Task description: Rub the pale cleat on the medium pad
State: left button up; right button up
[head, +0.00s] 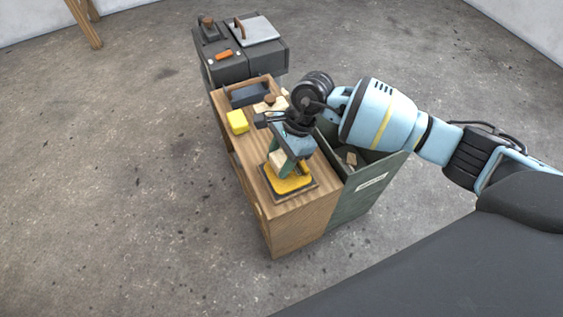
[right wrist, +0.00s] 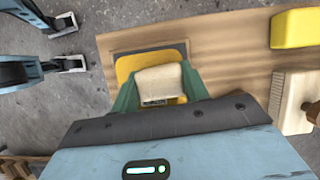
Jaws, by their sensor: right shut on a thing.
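The yellow pad (head: 301,185) lies in a dark-edged frame at the near end of the wooden bench top; it also shows in the right wrist view (right wrist: 123,68). The pale cleat (head: 277,157) is a small cream block above the pad, and it shows between the green fingers in the right wrist view (right wrist: 160,82). My right gripper (head: 284,159) is shut on the cleat and points down over the pad. I cannot tell whether the cleat touches the pad. The cleat and fingers hide part of the pad. My left gripper does not show in the head view.
A yellow block (head: 237,121), a dark tool (head: 249,95) and a pale brush-like block (right wrist: 290,101) with a wooden knob sit farther along the bench. A green bin (head: 368,196) stands against the bench's right side. A dark cabinet (head: 230,72) stands behind.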

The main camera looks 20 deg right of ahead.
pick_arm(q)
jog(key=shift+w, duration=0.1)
pick_arm(e)
jog(key=shift+r, duration=0.1)
jog(key=shift+s+p, duration=0.55)
jog(key=shift+s, duration=0.15)
jog(key=shift+s+p, duration=0.5)
jog(key=shift+s, duration=0.55)
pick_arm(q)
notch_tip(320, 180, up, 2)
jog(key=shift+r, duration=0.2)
pick_arm(e)
jog(key=shift+s+d+f, duration=0.1)
jog(key=shift+f, duration=0.1)
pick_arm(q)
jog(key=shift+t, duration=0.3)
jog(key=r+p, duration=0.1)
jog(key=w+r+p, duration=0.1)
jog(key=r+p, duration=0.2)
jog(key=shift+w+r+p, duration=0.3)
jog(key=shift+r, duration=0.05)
pick_arm(e)
notch_tip(320, 180, up, 7)
